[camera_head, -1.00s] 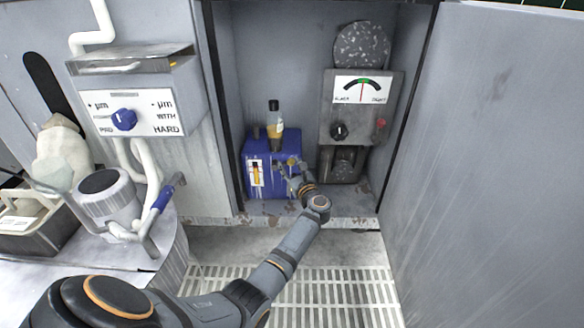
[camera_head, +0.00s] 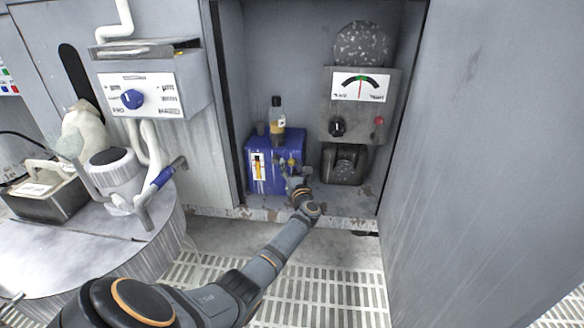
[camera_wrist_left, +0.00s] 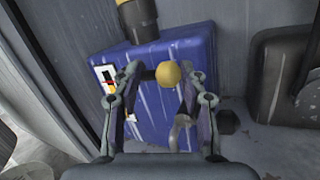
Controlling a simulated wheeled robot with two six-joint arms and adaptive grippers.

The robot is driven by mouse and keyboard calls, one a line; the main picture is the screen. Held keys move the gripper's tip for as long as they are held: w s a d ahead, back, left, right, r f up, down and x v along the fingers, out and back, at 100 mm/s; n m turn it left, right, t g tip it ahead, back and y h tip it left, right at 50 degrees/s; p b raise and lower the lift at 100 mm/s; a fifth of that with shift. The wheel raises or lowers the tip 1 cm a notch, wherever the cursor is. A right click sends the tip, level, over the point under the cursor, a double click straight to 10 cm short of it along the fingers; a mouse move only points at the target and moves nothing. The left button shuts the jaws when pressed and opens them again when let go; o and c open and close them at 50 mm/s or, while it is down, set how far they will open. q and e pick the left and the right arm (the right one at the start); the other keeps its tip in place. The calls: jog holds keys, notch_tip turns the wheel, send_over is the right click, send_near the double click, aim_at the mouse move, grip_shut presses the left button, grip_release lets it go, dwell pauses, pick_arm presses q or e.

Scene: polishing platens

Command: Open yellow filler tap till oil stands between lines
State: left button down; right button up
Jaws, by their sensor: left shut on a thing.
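The yellow filler tap (camera_wrist_left: 168,74) is a round yellow knob on the front of a blue box (camera_wrist_left: 203,45). In the left wrist view it sits between the fingertips of my left gripper (camera_wrist_left: 160,77), which is shut on it. In the head view the left gripper (camera_head: 292,172) is at the right front of the blue box (camera_head: 262,150) and partly covers it. A white sight gauge (camera_head: 257,166) with yellow and red marks is on the box's left front; it also shows in the left wrist view (camera_wrist_left: 108,77). The exact oil level is too small to read. A bottle (camera_head: 277,120) stands upside down on top.
A grey dial unit (camera_head: 360,105) stands right of the box, above a dark block (camera_head: 343,164). The cabinet's left wall and the large grey door (camera_head: 490,140) flank the opening. A blue-handled lever (camera_head: 163,178) is at the left.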

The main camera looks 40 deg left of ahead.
pick_arm(q)
jog(key=shift+s+a+r, duration=0.1)
jog(key=shift+a, duration=0.15)
jog(key=c, duration=1.1)
grip_release()
jog(key=shift+c, duration=0.2)
jog(key=o, duration=0.5)
jog(key=shift+a, duration=0.15)
jog(key=shift+d, duration=0.2)
jog(key=v, duration=1.2)
jog(key=shift+a, duration=0.1)
